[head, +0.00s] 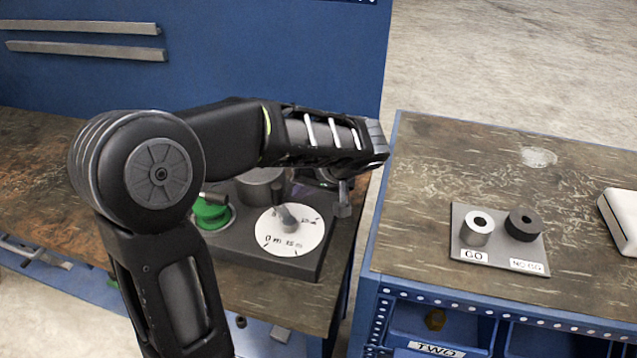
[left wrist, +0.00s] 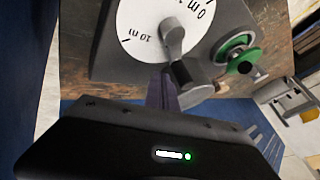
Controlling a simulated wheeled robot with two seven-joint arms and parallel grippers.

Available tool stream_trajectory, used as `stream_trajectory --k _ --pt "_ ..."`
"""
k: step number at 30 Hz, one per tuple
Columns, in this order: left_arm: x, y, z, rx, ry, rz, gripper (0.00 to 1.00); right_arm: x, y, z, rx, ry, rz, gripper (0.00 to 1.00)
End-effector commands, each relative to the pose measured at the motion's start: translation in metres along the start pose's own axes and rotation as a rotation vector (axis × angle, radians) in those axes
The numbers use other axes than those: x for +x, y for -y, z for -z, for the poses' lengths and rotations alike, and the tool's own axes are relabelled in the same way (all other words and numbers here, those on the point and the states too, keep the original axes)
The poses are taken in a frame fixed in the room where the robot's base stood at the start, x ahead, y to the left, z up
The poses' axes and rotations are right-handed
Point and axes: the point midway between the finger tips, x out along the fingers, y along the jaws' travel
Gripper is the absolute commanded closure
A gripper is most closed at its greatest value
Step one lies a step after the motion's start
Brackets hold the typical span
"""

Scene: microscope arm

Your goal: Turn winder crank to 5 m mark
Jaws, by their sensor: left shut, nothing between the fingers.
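The winder has a dark grey base (head: 270,262) with a white dial (head: 291,236) and a grey crank (head: 289,217) standing over the dial's middle. In the left wrist view, the crank (left wrist: 172,36) reaches from the dial's (left wrist: 138,22) centre toward my fingers. "0 m" and "10 m" can be read there; I cannot make out a 5 m mark. My right gripper is not in view.
A green spool (head: 210,212) sits at the base's left, and a grey cylinder (head: 260,188) stands behind the dial. On the right bench, a plate (head: 497,254) holds two ring gauges labelled GO and NO GO. A gap separates the two benches.

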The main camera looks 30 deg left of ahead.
Motion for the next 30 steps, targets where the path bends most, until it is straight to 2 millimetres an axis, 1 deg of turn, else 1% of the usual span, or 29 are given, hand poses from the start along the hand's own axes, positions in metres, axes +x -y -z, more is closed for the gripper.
stream_trajectory --k 1,6,16,19,23,30 --pt "0.001 0.007 0.001 0.000 0.000 0.000 1.00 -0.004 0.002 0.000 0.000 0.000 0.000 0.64" --pt "0.008 0.016 0.000 0.001 0.000 -0.001 1.00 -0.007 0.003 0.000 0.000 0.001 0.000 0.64" --pt "0.009 0.017 0.000 0.001 0.000 -0.001 1.00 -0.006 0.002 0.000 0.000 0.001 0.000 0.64" --pt "0.013 0.018 -0.001 -0.001 -0.001 -0.001 1.00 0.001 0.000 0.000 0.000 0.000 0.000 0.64" --pt "0.018 0.025 -0.002 -0.002 -0.001 0.000 1.00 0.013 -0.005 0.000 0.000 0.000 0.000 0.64" --pt "0.015 0.029 -0.001 0.002 -0.001 0.000 1.00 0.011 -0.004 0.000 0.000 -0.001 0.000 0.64"
